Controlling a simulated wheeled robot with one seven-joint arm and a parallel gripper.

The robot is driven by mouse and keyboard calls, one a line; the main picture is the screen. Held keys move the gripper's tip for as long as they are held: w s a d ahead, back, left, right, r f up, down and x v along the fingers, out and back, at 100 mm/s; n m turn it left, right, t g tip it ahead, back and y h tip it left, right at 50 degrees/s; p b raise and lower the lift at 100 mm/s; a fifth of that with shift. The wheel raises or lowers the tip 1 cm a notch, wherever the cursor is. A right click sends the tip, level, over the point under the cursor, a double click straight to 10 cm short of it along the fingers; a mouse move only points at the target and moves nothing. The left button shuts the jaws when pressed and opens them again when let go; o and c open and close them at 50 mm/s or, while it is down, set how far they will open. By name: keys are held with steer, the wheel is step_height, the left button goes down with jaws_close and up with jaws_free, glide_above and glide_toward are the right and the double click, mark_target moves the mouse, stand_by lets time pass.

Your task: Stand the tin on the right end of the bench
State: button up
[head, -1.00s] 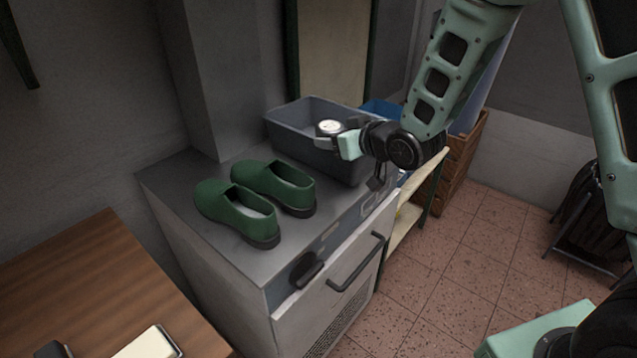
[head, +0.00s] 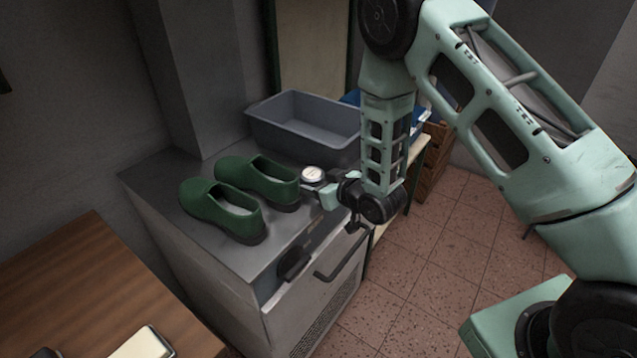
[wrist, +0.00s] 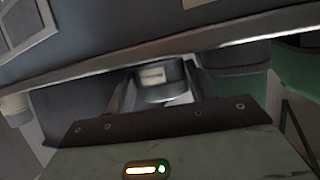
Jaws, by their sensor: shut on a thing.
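A small tin with a pale round lid (head: 312,174) is held upright in my gripper (head: 320,187). The jaws are shut on it, and it also shows between the fingers in the wrist view (wrist: 160,82). The tin is near the right part of the grey-topped bench (head: 157,178), just right of the green shoes and in front of the grey tub. I cannot tell whether its base touches the bench top; the fingers hide its lower part.
A grey tub (head: 262,128) stands behind. A handle (head: 338,262) sticks out from the bench front. A wooden table (head: 75,285) is at lower left.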

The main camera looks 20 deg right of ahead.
steer(key=shift+f, duration=0.2)
steer(key=o, duration=0.7)
steer(key=shift+o, duration=0.2)
steer(key=shift+r, duration=0.15)
